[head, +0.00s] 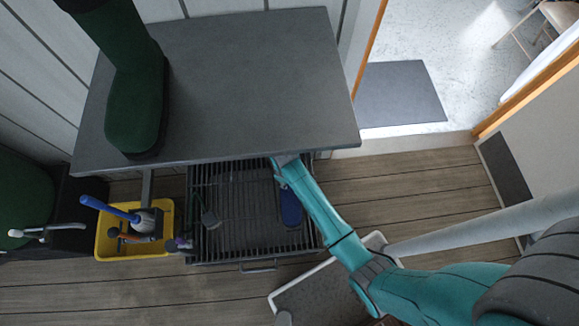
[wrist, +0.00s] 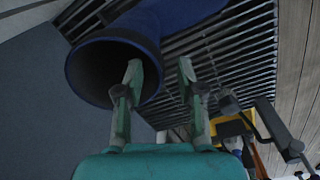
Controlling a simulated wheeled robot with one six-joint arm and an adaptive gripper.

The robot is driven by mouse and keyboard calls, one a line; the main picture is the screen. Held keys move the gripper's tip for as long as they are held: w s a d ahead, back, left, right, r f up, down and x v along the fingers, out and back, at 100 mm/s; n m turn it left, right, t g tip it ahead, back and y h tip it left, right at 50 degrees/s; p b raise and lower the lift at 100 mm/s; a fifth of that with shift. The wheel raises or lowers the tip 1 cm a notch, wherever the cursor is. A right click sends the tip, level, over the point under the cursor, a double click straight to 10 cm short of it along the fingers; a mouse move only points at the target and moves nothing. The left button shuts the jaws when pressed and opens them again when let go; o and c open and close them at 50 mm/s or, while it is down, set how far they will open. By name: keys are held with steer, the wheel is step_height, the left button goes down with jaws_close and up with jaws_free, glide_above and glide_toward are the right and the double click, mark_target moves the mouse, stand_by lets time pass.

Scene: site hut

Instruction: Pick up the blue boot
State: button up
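The blue boot (wrist: 172,20) shows large in the wrist view, its dark round opening facing the camera, over a slatted metal rack. In the head view a blue part of the boot (head: 291,207) shows on the rack beside my arm; the rest is hidden. My gripper (wrist: 160,72) is open, its two fingers apart. In the wrist view one fingertip overlaps the opening and the other is right of the rim, so the rim's near wall appears between them. I cannot tell whether they touch.
The grey bench top (head: 240,90) overhangs the rack (head: 230,240) and carries a green boot (head: 135,100). A yellow crate (head: 103,241) with brushes stands left of the rack. A shallow grey tray (head: 320,296) lies in front. Plank floor is clear toward the doorway at right.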

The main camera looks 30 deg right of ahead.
steer(key=shift+w+d+f, duration=0.1)
steer(key=shift+d+f, duration=0.1)
steer(key=shift+f, duration=1.15)
steer(key=shift+w+d+f, duration=0.1)
steer(key=shift+d+f, duration=0.05)
steer(key=shift+f, duration=1.2)
steer(key=shift+d+f, duration=0.2)
steer(key=shift+f, duration=1.15)
jaws_close()
